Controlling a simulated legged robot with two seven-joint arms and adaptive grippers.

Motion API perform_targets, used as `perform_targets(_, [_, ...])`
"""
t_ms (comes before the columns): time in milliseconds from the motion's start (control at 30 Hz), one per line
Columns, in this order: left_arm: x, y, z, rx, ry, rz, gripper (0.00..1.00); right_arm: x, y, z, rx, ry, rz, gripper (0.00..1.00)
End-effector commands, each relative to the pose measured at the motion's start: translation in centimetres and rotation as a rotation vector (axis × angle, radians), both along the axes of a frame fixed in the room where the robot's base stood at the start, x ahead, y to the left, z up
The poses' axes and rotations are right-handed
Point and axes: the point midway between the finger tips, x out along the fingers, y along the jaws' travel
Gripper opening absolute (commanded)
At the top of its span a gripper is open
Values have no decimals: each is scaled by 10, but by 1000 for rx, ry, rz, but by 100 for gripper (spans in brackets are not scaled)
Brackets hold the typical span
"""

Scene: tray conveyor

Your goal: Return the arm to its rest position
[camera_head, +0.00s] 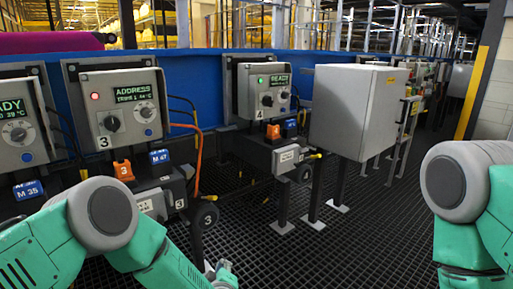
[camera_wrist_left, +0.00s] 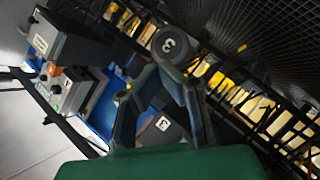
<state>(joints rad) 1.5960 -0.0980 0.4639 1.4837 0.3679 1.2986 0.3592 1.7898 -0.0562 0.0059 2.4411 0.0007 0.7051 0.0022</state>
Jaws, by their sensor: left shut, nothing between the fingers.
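My left arm comes in at the lower left in green and grey. Only a small part of my left gripper (camera_head: 222,268) shows at the bottom edge, above the dark grating and apart from the panels. In the left wrist view the dark fingers of my left gripper (camera_wrist_left: 158,78) are shut with nothing between them. A round grey disc marked 3 (camera_wrist_left: 170,44) shows beyond the fingertips. My right arm's green and grey link stands at the right edge. My right gripper is out of the picture.
Control box 3 (camera_head: 123,107), reading ADDRESS with a red lamp, stands beyond my left arm. Control box 4 (camera_head: 265,91) reads READY with a green lamp. An orange cable (camera_head: 199,150) hangs beside box 3. A grey cabinet (camera_head: 352,108) stands on legs. The grating floor (camera_head: 330,250) between my arms is clear.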

Motion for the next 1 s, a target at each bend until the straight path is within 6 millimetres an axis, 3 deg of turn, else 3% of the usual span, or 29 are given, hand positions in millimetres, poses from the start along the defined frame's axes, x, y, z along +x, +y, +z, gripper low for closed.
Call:
perform_targets(100, [-75,12,-49,183,244,-248,0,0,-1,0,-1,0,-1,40])
perform_targets(267, [-183,56,-88,358,550,-499,0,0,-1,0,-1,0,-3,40])
perform_targets(400, [-270,100,-98,445,781,-662,0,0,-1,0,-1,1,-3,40])
perform_targets(600, [-367,147,-85,498,1029,-818,0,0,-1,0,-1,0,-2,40])
perform_targets(733, [-421,169,-66,513,1170,-895,0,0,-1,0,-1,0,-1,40])
perform_targets(1000, [-418,167,2,517,1166,-894,0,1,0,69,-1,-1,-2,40])
